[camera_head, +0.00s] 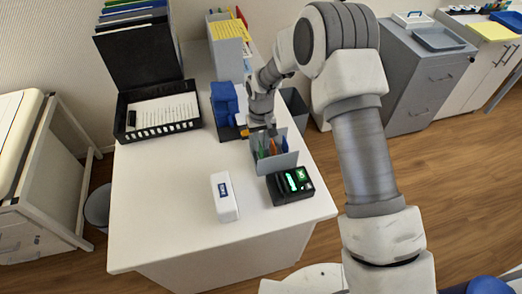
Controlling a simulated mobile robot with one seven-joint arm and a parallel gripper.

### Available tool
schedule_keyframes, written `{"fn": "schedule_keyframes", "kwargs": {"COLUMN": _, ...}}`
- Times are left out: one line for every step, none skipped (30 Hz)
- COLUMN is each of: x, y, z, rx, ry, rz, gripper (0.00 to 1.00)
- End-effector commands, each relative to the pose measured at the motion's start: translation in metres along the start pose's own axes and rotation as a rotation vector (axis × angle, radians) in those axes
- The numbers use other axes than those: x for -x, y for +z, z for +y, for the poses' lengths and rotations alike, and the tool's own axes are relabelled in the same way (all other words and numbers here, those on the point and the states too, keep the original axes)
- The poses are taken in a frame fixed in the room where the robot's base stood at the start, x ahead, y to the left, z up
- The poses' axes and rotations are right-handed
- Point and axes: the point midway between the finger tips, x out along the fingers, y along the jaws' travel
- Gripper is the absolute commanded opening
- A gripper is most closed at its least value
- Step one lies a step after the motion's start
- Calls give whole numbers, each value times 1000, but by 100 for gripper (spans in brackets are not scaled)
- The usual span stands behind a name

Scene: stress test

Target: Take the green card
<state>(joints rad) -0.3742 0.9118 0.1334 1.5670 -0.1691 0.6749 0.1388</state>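A small grey holder (283,163) stands near the right edge of the white desk. Thin upright green and orange pieces show inside it; a green piece (262,152) is on its left side. It is too small to tell whether this is the green card. My gripper (259,130) points down just behind the holder, close to its back edge. I cannot tell whether it touches anything. Its fingers are too small and partly hidden to show whether they are open or shut.
A black device (291,186) with lit green parts stands in front of the holder. A white box (224,197) lies to its left. Blue items (225,103) are left of my gripper. A black paper tray (121,129) is at the left. The front-left desk (160,215) is clear.

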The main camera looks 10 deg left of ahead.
Motion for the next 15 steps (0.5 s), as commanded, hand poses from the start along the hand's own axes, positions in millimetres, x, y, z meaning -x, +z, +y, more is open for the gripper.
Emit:
{"fn": "schedule_keyframes", "kwargs": {"x": -5, "y": 0, "z": 0, "rx": 0, "ry": 0, "rz": 1, "gripper": 22}}
{"fn": "schedule_keyframes", "kwargs": {"x": -6, "y": 0, "z": 0, "rx": 0, "ry": 0, "rz": 1, "gripper": 22}}
{"fn": "schedule_keyframes", "kwargs": {"x": -6, "y": 0, "z": 0, "rx": 0, "ry": 0, "rz": 1, "gripper": 22}}
{"fn": "schedule_keyframes", "kwargs": {"x": -6, "y": 0, "z": 0, "rx": 0, "ry": 0, "rz": 1, "gripper": 22}}
{"fn": "schedule_keyframes", "kwargs": {"x": -6, "y": 0, "z": 0, "rx": 0, "ry": 0, "rz": 1, "gripper": 22}}
{"fn": "schedule_keyframes", "kwargs": {"x": -5, "y": 0, "z": 0, "rx": 0, "ry": 0, "rz": 1, "gripper": 22}}
{"fn": "schedule_keyframes", "kwargs": {"x": -5, "y": 0, "z": 0, "rx": 0, "ry": 0, "rz": 1, "gripper": 22}}
{"fn": "schedule_keyframes", "kwargs": {"x": -5, "y": 0, "z": 0, "rx": 0, "ry": 0, "rz": 1, "gripper": 22}}
{"fn": "schedule_keyframes", "kwargs": {"x": -5, "y": 0, "z": 0, "rx": 0, "ry": 0, "rz": 1, "gripper": 22}}
{"fn": "schedule_keyframes", "kwargs": {"x": -5, "y": 0, "z": 0, "rx": 0, "ry": 0, "rz": 1, "gripper": 22}}
{"fn": "schedule_keyframes", "kwargs": {"x": -5, "y": 0, "z": 0, "rx": 0, "ry": 0, "rz": 1, "gripper": 21}}
{"fn": "schedule_keyframes", "kwargs": {"x": -5, "y": 0, "z": 0, "rx": 0, "ry": 0, "rz": 1, "gripper": 17}}
{"fn": "schedule_keyframes", "kwargs": {"x": -5, "y": 0, "z": 0, "rx": 0, "ry": 0, "rz": 1, "gripper": 14}}
{"fn": "schedule_keyframes", "kwargs": {"x": -5, "y": 0, "z": 0, "rx": 0, "ry": 0, "rz": 1, "gripper": 12}}
{"fn": "schedule_keyframes", "kwargs": {"x": -5, "y": 0, "z": 0, "rx": 0, "ry": 0, "rz": 1, "gripper": 8}}
